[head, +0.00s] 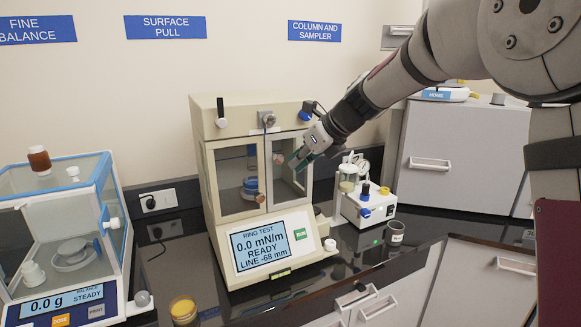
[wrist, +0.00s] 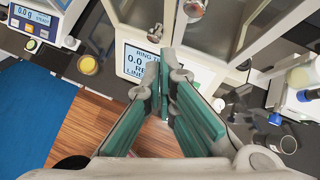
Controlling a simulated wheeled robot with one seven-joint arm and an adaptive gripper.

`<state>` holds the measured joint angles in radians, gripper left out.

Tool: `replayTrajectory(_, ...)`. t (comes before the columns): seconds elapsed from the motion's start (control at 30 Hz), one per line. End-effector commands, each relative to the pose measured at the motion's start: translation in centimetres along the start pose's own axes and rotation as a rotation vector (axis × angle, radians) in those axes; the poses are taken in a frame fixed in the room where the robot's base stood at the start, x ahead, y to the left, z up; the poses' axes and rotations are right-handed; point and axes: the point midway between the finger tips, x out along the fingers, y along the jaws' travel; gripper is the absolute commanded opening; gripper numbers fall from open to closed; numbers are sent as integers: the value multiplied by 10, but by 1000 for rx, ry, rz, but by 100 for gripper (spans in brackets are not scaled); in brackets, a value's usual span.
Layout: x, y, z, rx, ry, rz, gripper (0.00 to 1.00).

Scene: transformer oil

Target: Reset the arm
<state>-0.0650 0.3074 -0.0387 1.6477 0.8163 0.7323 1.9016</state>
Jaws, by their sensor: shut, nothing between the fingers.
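My arm (head: 405,75) reaches in from the upper right in the head view. My gripper (head: 299,158) is in front of the right-hand door of the surface pull instrument (head: 228,224). In the wrist view my gripper (wrist: 167,100) shows green finger pads whose tips come together with nothing between them. The instrument is a beige cabinet with two glass doors, both looking closed. Its display (head: 262,247) reads ring test, 0.0 mN/m, ready, line -68 mm. Whether the fingers touch the door I cannot tell.
A fine balance (head: 72,235) stands at the left, reading 0.0 g. A jar of yellow liquid (head: 183,309) sits near the front edge. A sampler unit (head: 368,206) and a small grey cup (head: 395,232) stand right of the instrument.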

Motion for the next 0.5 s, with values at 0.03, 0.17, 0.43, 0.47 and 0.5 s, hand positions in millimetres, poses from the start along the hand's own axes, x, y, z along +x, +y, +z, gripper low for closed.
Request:
replayTrajectory(0.03,-12,3,2,-3,-5,-3,0)
replayTrajectory(0.17,-34,9,3,-2,-5,-3,0)
replayTrajectory(0.43,-58,16,2,-18,-1,-3,0)
replayTrajectory(0.47,-61,18,1,-37,2,-5,0)
replayTrajectory(0.5,-66,21,-3,-76,9,-7,0)
